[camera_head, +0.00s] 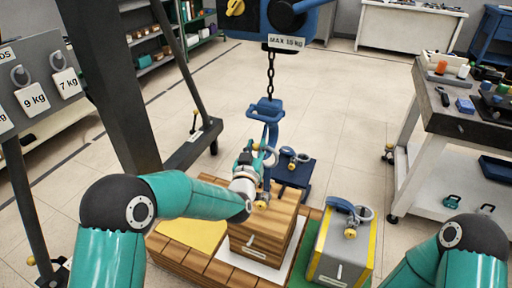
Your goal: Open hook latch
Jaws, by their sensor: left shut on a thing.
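A blue hook (266,113) hangs on a dark chain (271,75) below the hoist. Its lower part reaches down to the top of a wooden crate (262,235). My left gripper (262,157) is at the side of the hook, shut on part of it; I cannot tell whether that part is the latch. The gripper and wrist partly hide the hook's lower end and latch. A small yellow knob (262,204) shows just below, at the crate's top. My right gripper is outside the view; only part of my right arm shows at bottom right.
A grey box with yellow edges (340,258) stands right of the crate, with a blue fitting and ring on top. A blue weight (294,172) stands behind. A tool cart (440,105) is at right; a dark frame post (112,85) is at left. Open floor lies behind.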

